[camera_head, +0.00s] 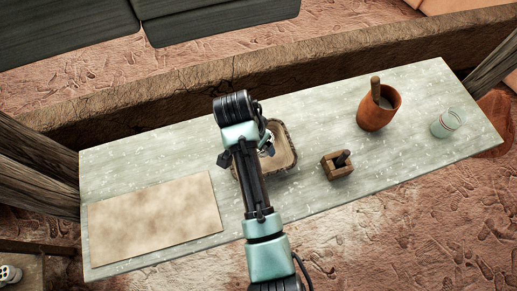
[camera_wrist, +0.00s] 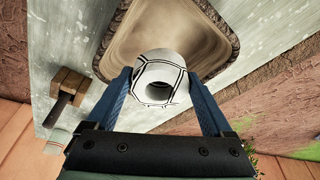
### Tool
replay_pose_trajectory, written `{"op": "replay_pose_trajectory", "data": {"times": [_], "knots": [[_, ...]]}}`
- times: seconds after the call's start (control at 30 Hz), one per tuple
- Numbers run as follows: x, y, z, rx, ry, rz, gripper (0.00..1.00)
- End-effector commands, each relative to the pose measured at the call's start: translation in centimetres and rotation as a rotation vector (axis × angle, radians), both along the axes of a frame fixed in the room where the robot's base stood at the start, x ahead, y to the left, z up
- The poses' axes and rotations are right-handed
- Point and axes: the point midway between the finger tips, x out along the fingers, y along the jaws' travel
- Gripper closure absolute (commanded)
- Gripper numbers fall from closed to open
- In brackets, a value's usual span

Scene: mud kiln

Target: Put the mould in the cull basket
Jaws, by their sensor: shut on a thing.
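The mould (camera_wrist: 160,75) is a white, hollow cylinder with black lines around it. My gripper (camera_wrist: 160,82) is shut on it, one blue finger on each side. In the head view my arm hides most of the mould. The cull basket (camera_wrist: 226,32) is a shallow tan container with a woven brown rim. It also shows in the head view (camera_head: 291,138), on the table partly behind my arm. The mould is in front of the basket's inside in the wrist view; how high it is above the floor of the basket cannot be told.
The pale table (camera_head: 330,110) also bears a brown board (camera_head: 155,222) at left. Right of the basket stand a small wooden block with a dark peg (camera_head: 337,166), an orange pot with a stick (camera_head: 377,112) and a pale green cup (camera_head: 446,123). The table's far left is clear.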

Motion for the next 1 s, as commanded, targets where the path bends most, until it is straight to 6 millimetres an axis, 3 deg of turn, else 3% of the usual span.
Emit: {"op": "replay_pose_trajectory", "data": {"times": [0.4,0.83,0.87,0.93,1.0], "knots": [[0.0,0.0,-5.0,0.000,0.000,0.000,0.86],[0.1,0.0,-5.8,0.001,-0.002,0.001,0.86],[0.0,0.0,-5.8,0.001,-0.001,0.000,0.13],[0.0,0.0,-5.7,0.001,-0.001,0.000,0.00],[0.0,0.0,-5.7,0.001,-0.001,0.000,0.00]]}}
